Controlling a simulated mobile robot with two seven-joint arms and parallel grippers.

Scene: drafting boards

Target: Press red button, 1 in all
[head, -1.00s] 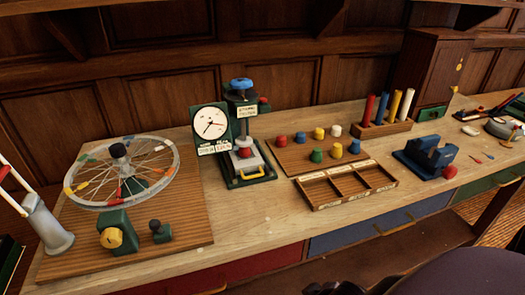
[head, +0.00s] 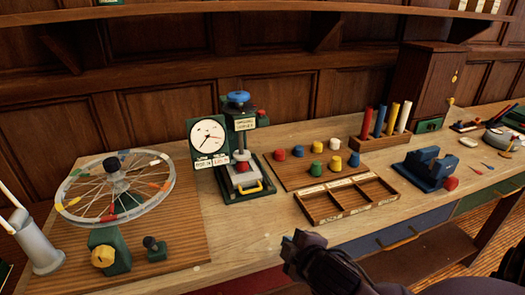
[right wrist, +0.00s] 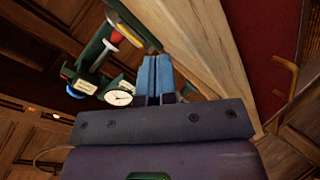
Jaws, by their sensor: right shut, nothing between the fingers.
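A green press-like stand (head: 237,125) with a blue knob on top stands at the middle of the bench, a round white dial (head: 208,136) at its left. A red domed part (head: 241,166) sits low on the stand and a small red knob (head: 262,115) is on its upper right side. I cannot tell which is the red button. My right gripper (head: 297,240) is shut and empty, in front of the bench edge, apart from the stand. In the right wrist view its fingers (right wrist: 155,76) lie together, with the stand's dial (right wrist: 118,98) beyond them. My left gripper is not in view.
A spoked wheel (head: 72,209) on a wooden board is at the left. An empty divided tray (head: 312,213), several coloured pegs (head: 281,153) and a blue block (head: 425,166) are right of the stand. The bench between the stand and front edge is clear.

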